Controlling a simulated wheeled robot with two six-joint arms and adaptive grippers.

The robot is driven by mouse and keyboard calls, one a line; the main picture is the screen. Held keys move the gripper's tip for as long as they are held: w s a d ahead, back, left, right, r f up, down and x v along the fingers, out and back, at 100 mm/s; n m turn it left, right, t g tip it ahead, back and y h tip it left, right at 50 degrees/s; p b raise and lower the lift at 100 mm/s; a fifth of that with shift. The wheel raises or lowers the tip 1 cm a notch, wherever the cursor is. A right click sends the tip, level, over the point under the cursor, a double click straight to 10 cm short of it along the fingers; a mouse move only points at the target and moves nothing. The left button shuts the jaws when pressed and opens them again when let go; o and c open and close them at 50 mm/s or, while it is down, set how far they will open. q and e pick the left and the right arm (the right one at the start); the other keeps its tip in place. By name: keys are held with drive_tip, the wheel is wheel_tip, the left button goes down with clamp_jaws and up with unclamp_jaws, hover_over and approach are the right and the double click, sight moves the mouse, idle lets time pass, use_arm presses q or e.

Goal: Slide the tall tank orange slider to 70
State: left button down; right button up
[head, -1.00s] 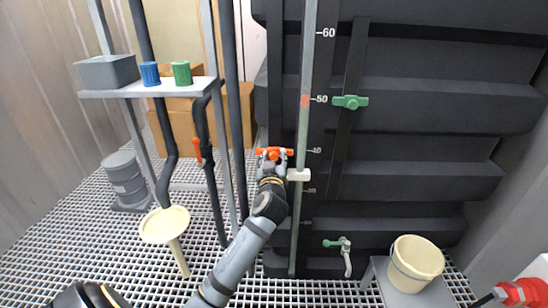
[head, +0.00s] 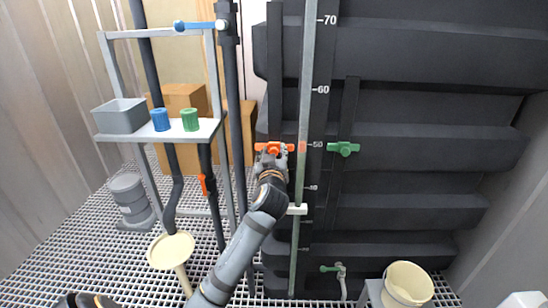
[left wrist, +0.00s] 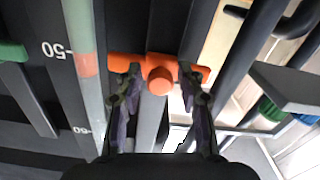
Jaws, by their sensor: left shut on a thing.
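The orange slider (head: 273,148) sits on a dark vertical rail of the tall black tank (head: 420,150), roughly level with the 50 mark (head: 316,145). The 70 mark (head: 327,20) is well above it, near the top of the head view. My left gripper (head: 271,160) is shut on the orange slider. In the left wrist view the slider (left wrist: 158,73) shows as a bar with a round knob, with a finger of my gripper (left wrist: 160,90) on each side. My right gripper is not in view.
A pale sight tube (head: 304,100) runs beside the scale. A green slider (head: 343,149) is on another rail to the right. A shelf (head: 165,134) with a grey bin (head: 120,116) and blue and green cups stands left. A cream funnel (head: 171,250) stands lower left.

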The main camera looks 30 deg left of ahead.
sight(275, 17)
use_arm(q)
wheel_tip(275, 17, up, 6)
drive_tip(key=p, duration=0.3)
wheel_tip(275, 17, up, 28)
drive_tip(key=p, duration=1.9)
drive_tip(key=shift+f, duration=0.15)
drive_tip(key=shift+r+p, duration=0.6)
drive_tip(key=shift+r, duration=0.05)
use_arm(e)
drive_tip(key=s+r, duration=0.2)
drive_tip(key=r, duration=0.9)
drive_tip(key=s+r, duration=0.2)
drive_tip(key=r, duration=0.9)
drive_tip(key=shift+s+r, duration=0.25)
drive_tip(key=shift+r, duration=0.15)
use_arm(q)
drive_tip(key=shift+r, duration=0.1)
drive_tip(key=c, duration=1.1)
unclamp_jaws()
drive_tip(key=shift+c, duration=0.2)
drive_tip(key=shift+o, duration=0.2)
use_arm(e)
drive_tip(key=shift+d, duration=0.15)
